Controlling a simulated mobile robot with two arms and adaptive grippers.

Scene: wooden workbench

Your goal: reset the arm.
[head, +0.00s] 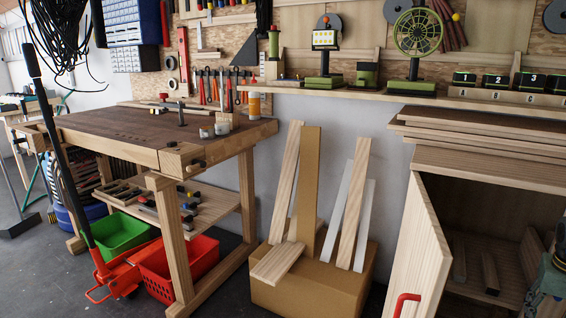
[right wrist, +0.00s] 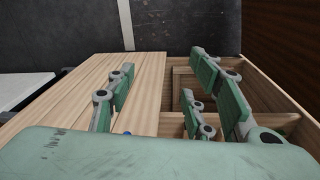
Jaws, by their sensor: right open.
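My right gripper (right wrist: 160,82) shows in the right wrist view with its green and grey fingers spread wide apart. It is open, and nothing is seen between the fingers. Light wooden boards (right wrist: 135,75) and an open-topped wooden compartment (right wrist: 262,92) lie beyond and below the fingers. In the head view, a green part of my right arm shows at the lower right edge, in front of the wooden cabinet (head: 425,235). My left gripper is not in view.
The cabinet door (head: 420,245) stands open, with a red handle (head: 405,302). A cardboard box (head: 320,292) holds upright planks. A wooden workbench (head: 110,135) stands left, with green (head: 120,235) and red (head: 180,275) crates below. A wall shelf (head: 350,92) carries tools.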

